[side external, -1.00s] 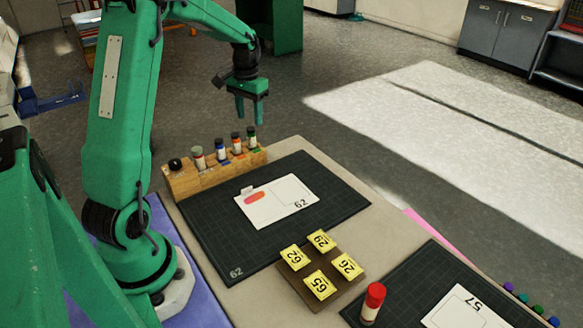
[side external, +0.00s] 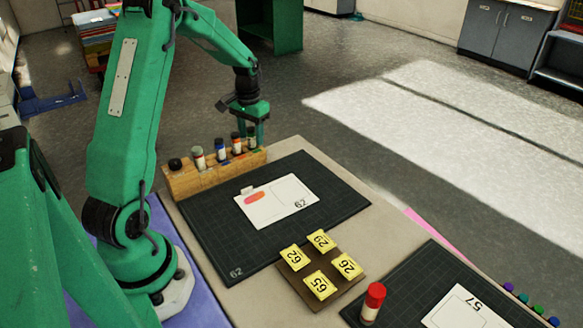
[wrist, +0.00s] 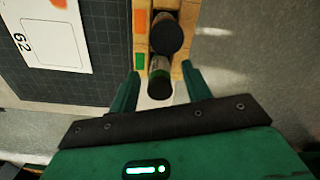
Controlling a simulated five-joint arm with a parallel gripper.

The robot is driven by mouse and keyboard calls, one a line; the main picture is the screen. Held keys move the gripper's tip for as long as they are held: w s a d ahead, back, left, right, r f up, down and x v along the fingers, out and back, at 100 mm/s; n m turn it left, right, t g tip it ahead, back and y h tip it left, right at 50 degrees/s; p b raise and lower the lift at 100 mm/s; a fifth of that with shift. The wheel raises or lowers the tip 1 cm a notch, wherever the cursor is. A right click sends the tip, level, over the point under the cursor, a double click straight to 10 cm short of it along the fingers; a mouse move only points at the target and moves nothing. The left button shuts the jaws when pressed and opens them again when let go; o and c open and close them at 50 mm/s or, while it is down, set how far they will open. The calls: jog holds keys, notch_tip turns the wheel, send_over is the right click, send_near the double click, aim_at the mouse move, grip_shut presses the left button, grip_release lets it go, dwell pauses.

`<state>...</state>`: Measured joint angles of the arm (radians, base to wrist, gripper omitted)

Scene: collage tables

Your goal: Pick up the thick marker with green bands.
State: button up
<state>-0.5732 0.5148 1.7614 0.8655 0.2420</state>
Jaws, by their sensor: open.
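The thick marker with green bands (wrist: 160,77) stands upright in the end slot of the wooden rack (side external: 182,184), beside a green patch. It also shows at the rack's right end in the side view (side external: 251,134), partly covered by my fingers. My gripper (wrist: 161,76) is open, pointing down, with one finger on each side of this marker. It also shows over the rack's right end in the side view (side external: 253,138). I cannot tell whether either finger touches the marker.
An orange-banded marker (side external: 236,143) stands next to it, with a blue one (side external: 220,150) and others further left. A dark mat (side external: 330,190) with a white card (side external: 270,212) lies in front. A red-capped marker (side external: 374,298) stands apart near the front.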

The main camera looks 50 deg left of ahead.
jog(key=shift+f, duration=0.45)
jog(key=c, duration=1)
